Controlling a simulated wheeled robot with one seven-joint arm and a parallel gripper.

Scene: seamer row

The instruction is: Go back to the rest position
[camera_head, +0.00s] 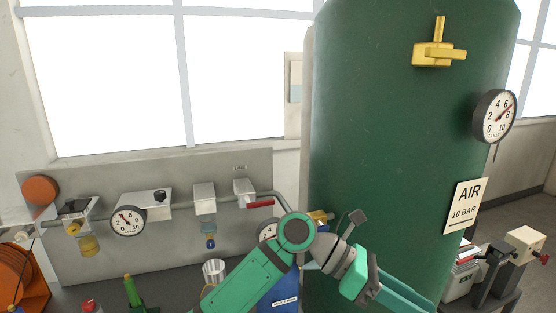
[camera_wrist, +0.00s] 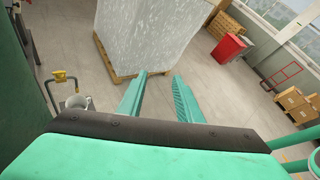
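My gripper (camera_wrist: 160,75) shows in the wrist view with its two teal fingers apart and nothing between them. Beyond the fingertips are bare floor and a large pale block on a pallet. In the head view my green arm reaches up from the bottom and bends at a dark joint. My gripper (camera_head: 400,294) points down to the right there, in front of the green tank (camera_head: 400,130). I cannot tell whether it touches the tank.
A panel (camera_head: 150,245) with gauges and valves is at left, with a red-handled valve (camera_head: 258,205). A blue container (camera_head: 280,292) stands close behind my arm. The tank carries a pressure gauge (camera_head: 494,116). The wrist view shows a pale block (camera_wrist: 150,30), a red bin (camera_wrist: 228,49) and open floor.

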